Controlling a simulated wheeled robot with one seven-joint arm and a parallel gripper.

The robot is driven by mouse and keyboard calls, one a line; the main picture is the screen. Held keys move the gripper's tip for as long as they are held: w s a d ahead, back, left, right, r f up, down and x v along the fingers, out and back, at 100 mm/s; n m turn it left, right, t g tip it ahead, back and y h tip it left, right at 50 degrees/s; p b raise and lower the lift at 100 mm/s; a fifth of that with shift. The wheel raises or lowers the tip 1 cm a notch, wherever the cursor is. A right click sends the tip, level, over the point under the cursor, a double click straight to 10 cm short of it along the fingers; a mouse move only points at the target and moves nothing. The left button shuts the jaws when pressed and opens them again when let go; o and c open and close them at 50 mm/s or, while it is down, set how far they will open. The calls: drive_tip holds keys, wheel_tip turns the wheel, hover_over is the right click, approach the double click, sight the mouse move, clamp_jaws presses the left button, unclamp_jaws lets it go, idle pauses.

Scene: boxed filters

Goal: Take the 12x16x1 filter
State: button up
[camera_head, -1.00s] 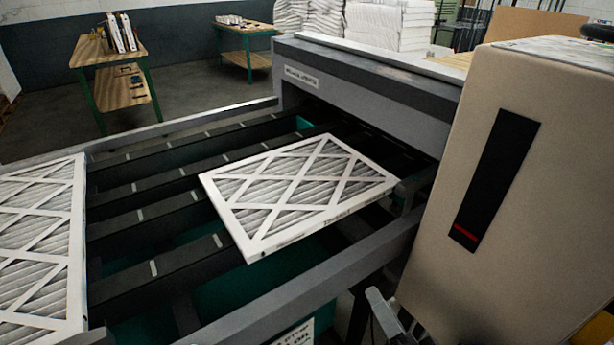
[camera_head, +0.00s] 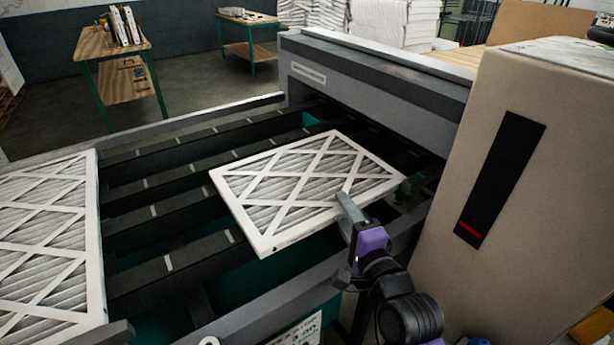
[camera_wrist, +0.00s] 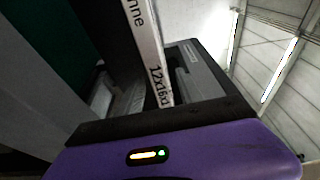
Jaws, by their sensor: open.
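The white-framed pleated filter (camera_head: 290,185) lies flat on the dark conveyor rails, in the middle of the head view. In the wrist view its narrow white edge (camera_wrist: 148,45) carries the print "12x16x1". My gripper (camera_head: 349,205), grey-fingered with a purple body, is at the filter's near right edge. The fingers are open, and the filter edge shows just ahead of the purple body in the wrist view. One finger hides a little of the filter's near edge. I cannot tell whether the fingers touch it.
Another white-framed filter (camera_head: 45,250) lies at the left, cut off by the picture edge. A grey machine housing (camera_head: 375,85) spans the conveyor behind. A tall beige cabinet (camera_head: 500,190) stands close on the right. A grey side rail (camera_head: 265,318) runs along the near side.

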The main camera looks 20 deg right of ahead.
drive_tip(key=shift+w, duration=1.05)
clamp_jaws()
drive_tip(key=shift+r, duration=0.1)
